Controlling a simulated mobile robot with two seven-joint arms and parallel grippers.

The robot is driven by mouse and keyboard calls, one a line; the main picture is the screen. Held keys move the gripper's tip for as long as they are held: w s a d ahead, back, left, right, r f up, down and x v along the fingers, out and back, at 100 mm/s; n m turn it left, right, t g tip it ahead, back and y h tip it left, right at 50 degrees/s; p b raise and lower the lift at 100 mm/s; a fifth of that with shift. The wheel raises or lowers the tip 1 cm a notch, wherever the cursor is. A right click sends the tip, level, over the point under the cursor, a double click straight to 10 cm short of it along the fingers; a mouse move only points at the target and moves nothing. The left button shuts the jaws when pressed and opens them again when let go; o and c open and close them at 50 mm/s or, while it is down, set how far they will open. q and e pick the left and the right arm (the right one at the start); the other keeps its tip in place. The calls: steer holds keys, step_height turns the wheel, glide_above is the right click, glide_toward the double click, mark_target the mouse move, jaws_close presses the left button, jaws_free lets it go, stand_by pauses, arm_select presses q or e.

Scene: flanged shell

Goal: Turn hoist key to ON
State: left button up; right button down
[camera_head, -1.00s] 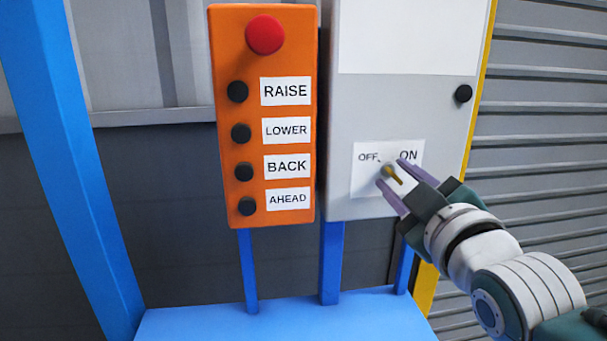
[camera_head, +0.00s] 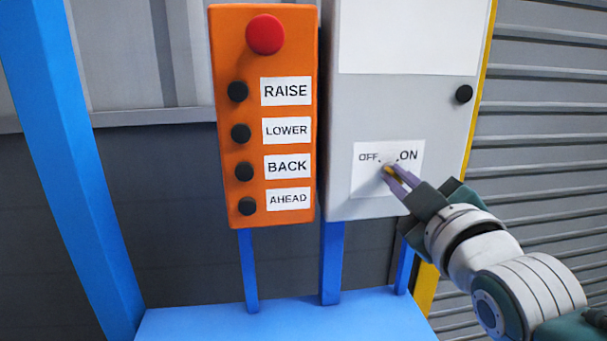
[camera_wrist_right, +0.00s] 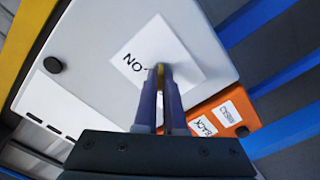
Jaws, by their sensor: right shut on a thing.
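The hoist key (camera_head: 388,170) is a small yellow key at the OFF/ON label (camera_head: 362,184) on the grey panel box (camera_head: 350,120). OFF is at the label's upper left and ON at its upper right. My right gripper (camera_head: 394,175) is shut on the key, its purple fingers mostly covering it. In the right wrist view the key (camera_wrist_right: 160,73) shows as a yellow sliver between the fingertips, and ON is beside it; OFF is hidden there. Which word the key points to is hard to tell. My left gripper is not in view.
An orange control box (camera_head: 225,60) with a red button (camera_head: 265,35) and several black buttons stands left of the grey box. A black knob (camera_head: 463,94) sits on the grey box's right side. Blue posts (camera_head: 333,260) and a blue surface (camera_head: 280,322) lie below.

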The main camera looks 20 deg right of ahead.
steer(key=shift+m, duration=0.3)
steer(key=m+p, duration=0.1)
steer(key=m, duration=0.2)
steer(key=shift+r+m, duration=0.1)
steer(key=shift+m, duration=0.2)
steer(key=m+p, duration=0.1)
steer(key=m, duration=0.3)
steer(key=shift+m+p, duration=0.3)
steer(key=shift+p, duration=0.05)
steer(key=m, duration=0.4)
steer(key=shift+p, duration=0.35)
steer(key=shift+m, duration=2.4)
steer(key=c, duration=1)
jaws_free()
